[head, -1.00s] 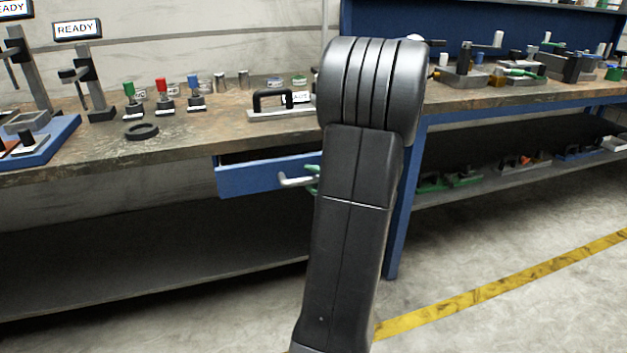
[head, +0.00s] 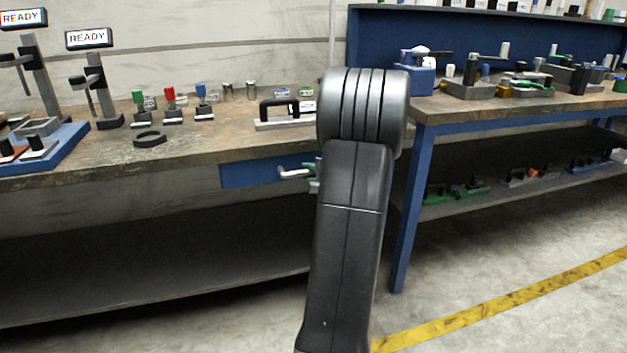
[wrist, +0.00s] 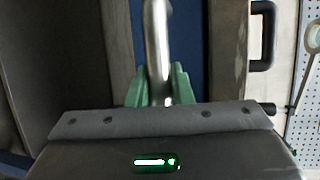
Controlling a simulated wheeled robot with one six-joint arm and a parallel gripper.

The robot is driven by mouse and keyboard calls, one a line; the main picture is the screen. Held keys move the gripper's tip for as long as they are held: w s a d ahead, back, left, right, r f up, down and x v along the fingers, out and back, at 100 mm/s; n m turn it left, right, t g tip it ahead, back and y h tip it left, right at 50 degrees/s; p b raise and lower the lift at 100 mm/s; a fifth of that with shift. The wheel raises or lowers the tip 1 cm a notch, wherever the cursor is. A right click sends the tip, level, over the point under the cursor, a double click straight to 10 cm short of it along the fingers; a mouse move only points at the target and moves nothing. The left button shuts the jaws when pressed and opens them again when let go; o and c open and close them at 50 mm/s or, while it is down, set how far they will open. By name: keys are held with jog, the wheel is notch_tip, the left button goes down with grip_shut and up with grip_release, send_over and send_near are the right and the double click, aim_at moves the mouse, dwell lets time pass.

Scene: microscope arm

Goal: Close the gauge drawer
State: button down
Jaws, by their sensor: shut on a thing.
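The blue gauge drawer (head: 248,172) sits under the left bench top in the head view, its front near the bench edge with no open gap showing above it. Its right part is hidden behind my arm. Its pale metal handle (head: 294,173) sticks out from the front. My gripper (wrist: 161,85) has green fingers, and in the wrist view they are shut on the handle (wrist: 157,40). The blue drawer front (wrist: 187,50) shows behind the fingers. In the head view only a bit of green finger shows beside my arm.
Two READY signs (head: 89,38) stand at the left. A blue bench leg (head: 412,215) stands right of my arm. The floor in front is clear.

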jog(key=shift+w+r, duration=0.15)
jog(key=c, duration=1.3)
grip_release()
jog(key=shift+w+a, duration=0.1)
jog(key=p+v, duration=0.2)
jog(key=v, duration=1.1)
jog(key=shift+s+d, duration=0.25)
jog(key=shift+s, duration=0.05)
jog(key=b+x, duration=0.2)
jog(key=x, duration=1.1)
jog(key=shift+w+a+f, duration=0.2)
jog(key=shift+w+a, duration=0.05)
jog(key=shift+s+d, duration=0.15)
jog(key=shift+s, duration=0.2)
